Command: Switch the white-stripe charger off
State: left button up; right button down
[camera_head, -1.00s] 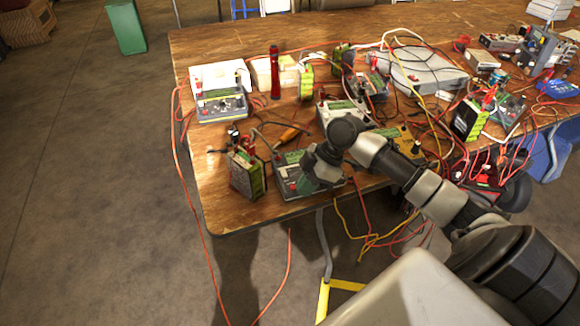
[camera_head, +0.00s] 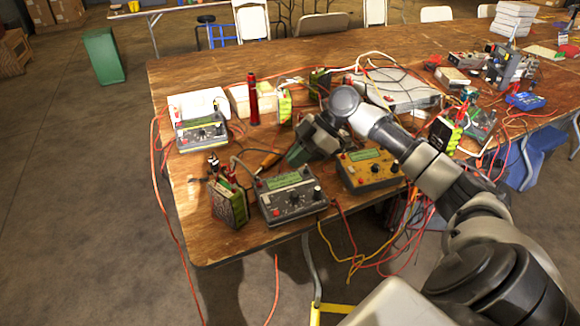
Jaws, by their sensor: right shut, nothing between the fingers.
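A dark grey charger (camera_head: 291,197) with a green screen, a dial and a pale edge lies near the table's front edge, now uncovered. I cannot clearly tell its stripe or whether it is on. Another grey charger (camera_head: 202,133) with a yellowish edge lies at the back left. An orange-yellow charger (camera_head: 369,169) lies right of the front one. My right gripper (camera_head: 295,154) is shut and empty, just behind and above the front charger, apart from its dial. It hides the table area behind it. My left gripper is not in view.
A battery pack (camera_head: 228,204) with leads stands left of the front charger. Red and yellow cables hang over the wooden table's (camera_head: 205,245) front edge. More battery packs and devices crowd the right.

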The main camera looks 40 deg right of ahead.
send_over(265, 202)
jog(key=s+d, duration=0.1)
jog(key=d, duration=0.2)
jog(key=f, duration=0.5)
jog(key=shift+s+a+f, duration=0.1)
jog(key=shift+a, duration=0.1)
jog(key=f, duration=0.3)
jog(key=shift+w+a+f, duration=0.2)
jog(key=shift+a+f, duration=0.05)
jog(key=shift+f, duration=0.6)
